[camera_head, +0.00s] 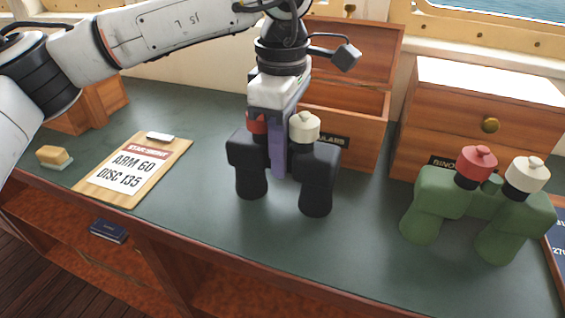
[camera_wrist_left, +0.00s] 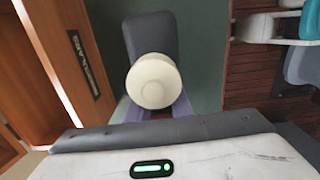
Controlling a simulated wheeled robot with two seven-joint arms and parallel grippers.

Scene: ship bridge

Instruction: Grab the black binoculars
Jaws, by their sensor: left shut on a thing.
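The black binoculars (camera_head: 318,178) stand upright on the green desk top, with one red cap (camera_head: 257,123) and one cream cap (camera_head: 304,127). My left gripper (camera_head: 280,165) points down at the middle of the binoculars and is shut on them between the two barrels. Its purple finger hides the centre part. In the left wrist view the cream cap (camera_wrist_left: 154,81) and a dark barrel (camera_wrist_left: 150,35) show beside the gripper, and the rest is hidden. My right gripper is not in view.
Green binoculars (camera_head: 465,195) with red and cream caps stand at the right. An open wooden box (camera_head: 345,110) is close behind the black pair; a drawer box (camera_head: 490,120) is behind the green pair. A clipboard (camera_head: 135,168) and a sponge-like block (camera_head: 54,156) lie at left.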

